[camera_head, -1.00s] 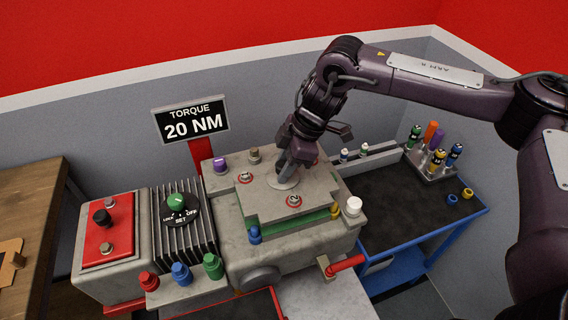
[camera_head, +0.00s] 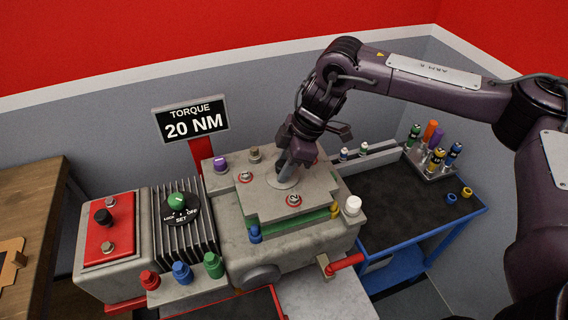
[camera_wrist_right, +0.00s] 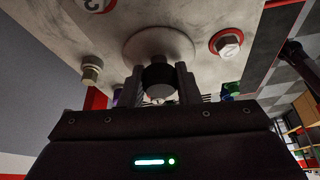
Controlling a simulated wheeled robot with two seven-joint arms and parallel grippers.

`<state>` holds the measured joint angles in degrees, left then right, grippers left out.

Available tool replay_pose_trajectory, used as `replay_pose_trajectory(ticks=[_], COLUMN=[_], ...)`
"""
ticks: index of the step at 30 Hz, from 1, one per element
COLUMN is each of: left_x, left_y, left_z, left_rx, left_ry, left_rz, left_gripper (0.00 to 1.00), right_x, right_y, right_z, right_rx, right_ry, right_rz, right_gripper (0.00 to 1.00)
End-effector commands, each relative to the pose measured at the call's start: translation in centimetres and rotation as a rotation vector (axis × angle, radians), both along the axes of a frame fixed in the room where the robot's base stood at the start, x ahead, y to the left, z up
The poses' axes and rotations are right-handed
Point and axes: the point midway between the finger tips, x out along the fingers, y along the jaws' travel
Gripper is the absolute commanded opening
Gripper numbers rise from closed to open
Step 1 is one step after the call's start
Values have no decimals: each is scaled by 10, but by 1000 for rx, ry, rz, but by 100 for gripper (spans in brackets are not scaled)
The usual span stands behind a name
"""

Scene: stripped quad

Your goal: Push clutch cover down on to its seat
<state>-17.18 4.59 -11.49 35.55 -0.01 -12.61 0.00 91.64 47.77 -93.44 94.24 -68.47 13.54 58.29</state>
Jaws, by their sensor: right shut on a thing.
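The clutch cover (camera_head: 268,203) is a grey raised plate on top of the grey engine block (camera_head: 290,246). It carries numbered bolts ringed in red, and it shows from close up in the right wrist view (camera_wrist_right: 190,25). A strip of green and yellow shows under its right front edge. My right gripper (camera_head: 288,171) is over the middle of the cover, shut on a dark round knob (camera_wrist_right: 158,78) that stands on a pale disc (camera_wrist_right: 158,45). I cannot tell whether the cover touches its seat all round. My left gripper is not in view.
A torque sign (camera_head: 191,119) reading 20 NM stands behind. Blue, red and green caps sit in front. A blue-framed cart (camera_head: 420,215) with a bit holder stands right.

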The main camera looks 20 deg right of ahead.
Motion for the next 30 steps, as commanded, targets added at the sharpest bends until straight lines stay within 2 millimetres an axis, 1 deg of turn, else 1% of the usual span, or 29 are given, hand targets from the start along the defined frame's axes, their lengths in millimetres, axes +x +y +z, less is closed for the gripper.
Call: replay_pose_trajectory(ticks=[30], left_x=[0], left_y=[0], left_z=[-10], left_rx=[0], left_ry=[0], left_rz=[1], left_gripper=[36], right_x=[1], right_y=[1], right_z=[-22], right_rx=[3], right_ry=[-3], right_rz=[1], right_gripper=[0])
